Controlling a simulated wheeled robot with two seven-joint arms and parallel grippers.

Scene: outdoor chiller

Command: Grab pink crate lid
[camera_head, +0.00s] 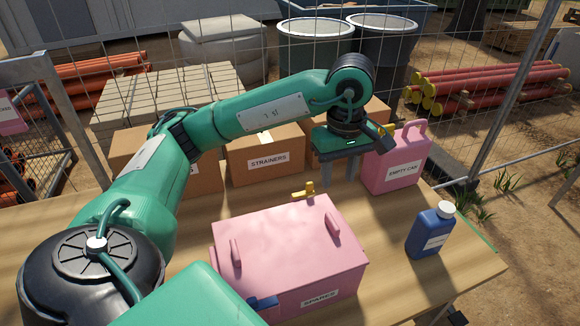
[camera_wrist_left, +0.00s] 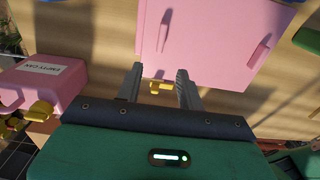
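The pink crate (camera_head: 340,275) labelled SPARES stands on the table at the front middle, with its flat pink lid (camera_head: 285,243) on top. The lid has two raised pink grips, at left (camera_head: 235,252) and right (camera_head: 332,227). My left gripper (camera_head: 339,180) hangs behind the crate, fingers down, apart and empty. In the left wrist view the open fingers (camera_wrist_left: 160,85) straddle a yellow fitting (camera_wrist_left: 160,88) at the crate's edge, with the lid (camera_wrist_left: 205,35) beyond; contact cannot be told. The fitting also shows in the head view (camera_head: 305,190). My right gripper is not in view.
A pink can (camera_head: 397,165) labelled EMPTY CAN stands right of my left gripper. A blue bottle (camera_head: 430,232) with a white cap stands at the right. Cardboard boxes, one labelled STRAINERS (camera_head: 265,152), line the back before a wire fence. Bare wood lies between crate and bottle.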

